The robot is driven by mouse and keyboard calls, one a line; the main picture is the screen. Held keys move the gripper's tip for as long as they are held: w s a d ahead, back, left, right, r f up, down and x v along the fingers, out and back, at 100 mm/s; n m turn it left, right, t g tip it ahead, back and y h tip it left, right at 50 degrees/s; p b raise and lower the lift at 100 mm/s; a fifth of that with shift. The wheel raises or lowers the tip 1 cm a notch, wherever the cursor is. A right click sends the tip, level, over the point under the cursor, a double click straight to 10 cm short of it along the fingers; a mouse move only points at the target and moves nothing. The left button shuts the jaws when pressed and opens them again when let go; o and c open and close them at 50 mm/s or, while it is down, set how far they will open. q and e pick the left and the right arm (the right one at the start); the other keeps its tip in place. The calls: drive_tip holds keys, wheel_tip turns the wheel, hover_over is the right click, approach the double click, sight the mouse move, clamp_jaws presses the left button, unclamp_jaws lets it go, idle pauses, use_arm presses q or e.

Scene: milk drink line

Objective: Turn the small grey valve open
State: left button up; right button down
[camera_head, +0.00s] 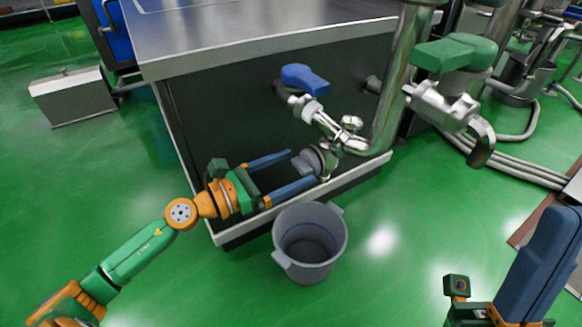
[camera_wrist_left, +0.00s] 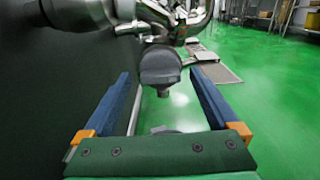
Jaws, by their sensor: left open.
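The small grey valve (camera_head: 303,163) sits low on the steel pipework, in front of the dark panel under the steel table. In the left wrist view its dark grey handle (camera_wrist_left: 160,66) is straight ahead, with a short stub below. My left gripper (camera_head: 302,166) is open, with one blue finger on each side of the valve handle at the fingertips. In the left wrist view the gripper (camera_wrist_left: 161,75) shows gaps between the handle and both fingers. My right gripper (camera_head: 545,262) is partly in view at the lower right, away from the valve; its opening cannot be made out.
A grey bucket (camera_head: 339,246) stands on the floor just below the valve. A blue-handled valve (camera_head: 305,79) is above it, and a green-handled valve (camera_head: 455,54) is at upper right. A thick steel pipe (camera_head: 398,85) rises beside them. The green floor at left is mostly clear.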

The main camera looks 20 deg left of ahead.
use_arm(q)
drive_tip(key=shift+w+d, duration=0.15)
drive_tip(key=c, duration=1.4)
